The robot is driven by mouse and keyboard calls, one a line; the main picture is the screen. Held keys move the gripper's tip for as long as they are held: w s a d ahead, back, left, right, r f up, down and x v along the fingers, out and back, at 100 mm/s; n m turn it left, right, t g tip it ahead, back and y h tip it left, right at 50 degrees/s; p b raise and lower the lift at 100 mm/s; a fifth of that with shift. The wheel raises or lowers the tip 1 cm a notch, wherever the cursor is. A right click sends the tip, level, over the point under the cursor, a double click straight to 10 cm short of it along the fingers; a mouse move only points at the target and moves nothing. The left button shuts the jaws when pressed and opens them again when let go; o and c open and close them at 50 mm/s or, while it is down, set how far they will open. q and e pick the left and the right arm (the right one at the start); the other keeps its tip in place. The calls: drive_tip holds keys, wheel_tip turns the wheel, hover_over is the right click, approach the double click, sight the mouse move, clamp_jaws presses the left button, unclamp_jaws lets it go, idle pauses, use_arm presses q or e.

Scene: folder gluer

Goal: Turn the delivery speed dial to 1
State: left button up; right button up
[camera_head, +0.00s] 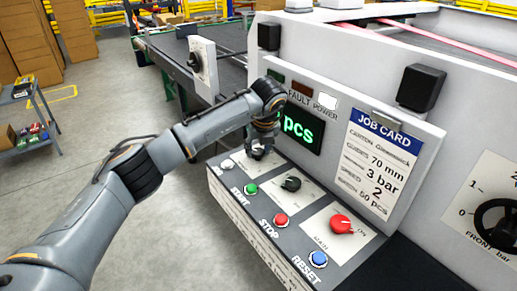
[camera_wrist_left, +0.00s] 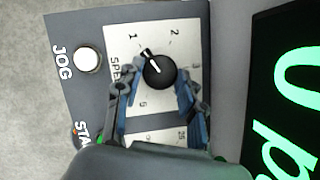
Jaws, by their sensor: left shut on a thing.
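The speed dial (camera_wrist_left: 159,72) is a round black knob with a white pointer line, on a pale plate marked 1, 2, 3 and more. In the left wrist view its pointer is turned towards the upper left, close to the 1 mark. The label beside it is partly covered by a finger. My left gripper (camera_wrist_left: 157,82) is shut on the dial, with one finger on each side of it. In the head view my left gripper (camera_head: 262,146) is at the far end of the sloped control panel (camera_head: 228,193) and mostly hides the dial. My right gripper is not in view.
Beside the dial are the white JOG button (camera_wrist_left: 87,60), the green START button (camera_head: 250,188), another black knob (camera_head: 291,184), the red STOP button (camera_head: 281,221), a red knob (camera_head: 341,224) and the blue RESET button (camera_head: 318,259). The job card (camera_head: 380,160) hangs behind the panel.

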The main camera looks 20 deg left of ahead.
use_arm(q)
drive_tip(key=o, duration=1.2)
drive_tip(key=shift+f, duration=0.1)
drive_tip(key=shift+c, duration=0.2)
drive_tip(key=shift+r, duration=0.2)
drive_tip(key=v, duration=1.1)
drive_tip(key=shift+s+r, duration=0.15)
drive_tip(key=shift+r, duration=0.15)
drive_tip(key=shift+d+f, duration=0.1)
